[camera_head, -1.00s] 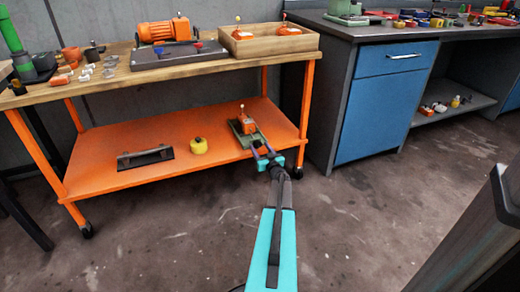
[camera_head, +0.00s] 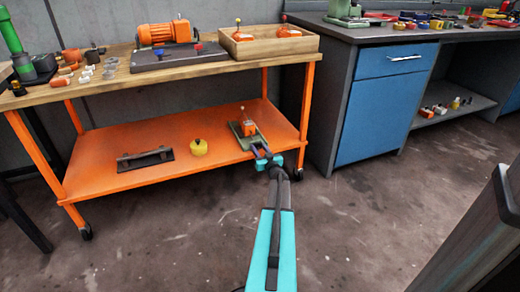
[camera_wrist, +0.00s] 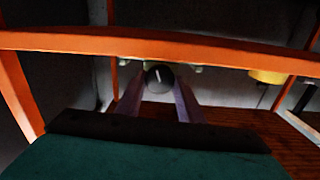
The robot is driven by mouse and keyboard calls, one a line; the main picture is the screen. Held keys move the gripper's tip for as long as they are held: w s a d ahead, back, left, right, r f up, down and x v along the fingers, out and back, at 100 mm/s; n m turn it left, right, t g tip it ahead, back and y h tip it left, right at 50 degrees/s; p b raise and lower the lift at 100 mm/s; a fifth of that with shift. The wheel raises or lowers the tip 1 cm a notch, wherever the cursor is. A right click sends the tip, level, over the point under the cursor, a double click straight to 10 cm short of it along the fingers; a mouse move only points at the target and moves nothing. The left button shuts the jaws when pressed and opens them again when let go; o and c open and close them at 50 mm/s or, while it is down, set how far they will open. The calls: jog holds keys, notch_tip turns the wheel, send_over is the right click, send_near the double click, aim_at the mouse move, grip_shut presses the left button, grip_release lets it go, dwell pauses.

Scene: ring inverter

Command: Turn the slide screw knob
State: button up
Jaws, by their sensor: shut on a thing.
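The slide screw knob (camera_wrist: 160,76) is a dark round knob with a short white mark, seen end-on in the wrist view. My gripper (camera_wrist: 160,88) has one finger on each side of it and is shut on it. In the head view my gripper (camera_head: 259,152) is at the front end of the slide. The slide's grey-green base (camera_head: 257,140) lies on the orange lower shelf, with an orange block (camera_head: 249,127) on top carrying a small upright lever. In the head view the knob is hidden by my gripper.
The orange lower shelf (camera_head: 190,160) also holds a yellow round part (camera_head: 198,147) and a dark bracket (camera_head: 145,158), left of the slide. An orange leg (camera_head: 305,115) stands close at right. The wooden tabletop (camera_head: 110,85) is above. A blue cabinet (camera_head: 380,115) stands further right.

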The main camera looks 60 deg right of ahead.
jog(key=shift+s, duration=0.2)
jog(key=shift+f+n+p, duration=0.1)
jog(key=shift+n+p, duration=0.3)
jog(key=shift+n, duration=0.8)
jog(key=shift+f+n, duration=0.1)
jog(key=shift+n, duration=1.6)
jog(key=shift+s, duration=0.1)
jog(key=o, duration=0.9)
jog(key=shift+o, duration=0.8)
jog(key=shift+a, duration=0.1)
